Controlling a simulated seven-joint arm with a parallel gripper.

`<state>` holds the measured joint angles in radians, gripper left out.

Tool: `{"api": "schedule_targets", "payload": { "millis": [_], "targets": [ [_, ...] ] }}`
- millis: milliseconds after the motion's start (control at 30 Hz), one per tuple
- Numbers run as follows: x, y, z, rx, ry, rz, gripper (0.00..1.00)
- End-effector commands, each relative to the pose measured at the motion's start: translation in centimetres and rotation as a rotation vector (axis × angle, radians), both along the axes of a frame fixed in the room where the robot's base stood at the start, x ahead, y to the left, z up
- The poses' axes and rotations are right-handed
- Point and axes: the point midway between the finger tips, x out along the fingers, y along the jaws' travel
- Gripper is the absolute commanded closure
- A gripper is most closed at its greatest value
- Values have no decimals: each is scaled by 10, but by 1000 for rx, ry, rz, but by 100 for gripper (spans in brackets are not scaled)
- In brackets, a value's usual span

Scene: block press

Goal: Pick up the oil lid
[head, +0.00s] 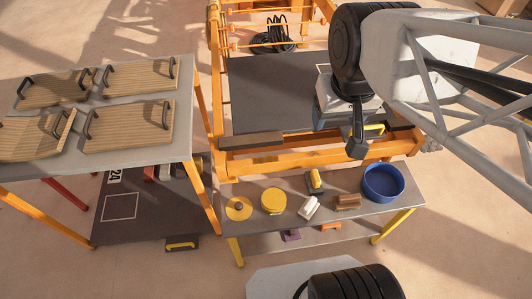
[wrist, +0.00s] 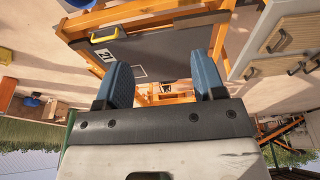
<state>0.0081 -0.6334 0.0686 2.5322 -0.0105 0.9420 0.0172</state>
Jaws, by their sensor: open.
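Two yellow round things stand on the small grey table in the head view: a flat disc with a dark knob (head: 238,207) and a thicker plain one (head: 273,201). Either may be the oil lid; I cannot tell which. My gripper (head: 358,148) is high above the orange frame, up and right of both, touching neither. In the wrist view its two blue fingers are wide apart with nothing between them (wrist: 164,80). Neither round thing can be made out in the wrist view.
The small table (head: 222,222) also holds a blue bowl (head: 383,183), a yellow-and-black tool (head: 315,181), a white piece (head: 309,207) and a brown brush (head: 347,202). The orange frame (head: 300,158) stands behind it. A table with handled wooden boards (head: 130,127) stands left.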

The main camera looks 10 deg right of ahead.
Motion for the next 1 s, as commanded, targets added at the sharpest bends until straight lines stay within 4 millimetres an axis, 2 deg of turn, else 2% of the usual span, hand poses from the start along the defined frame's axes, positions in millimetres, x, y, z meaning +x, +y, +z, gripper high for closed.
{"api": "schedule_targets", "payload": {
  "millis": [333, 467, 567, 767, 1000],
  "targets": [
    [4, 2, -3, -2, 3, 14, 37],
    [16, 7, -12, -9, 14, 67, 37],
    [32, 15, -26, -20, 27, 139, 37],
    [76, 42, -74, -50, 61, 357, 37],
    [122, 89, -157, -89, 102, 668, 37]
  ]
}}
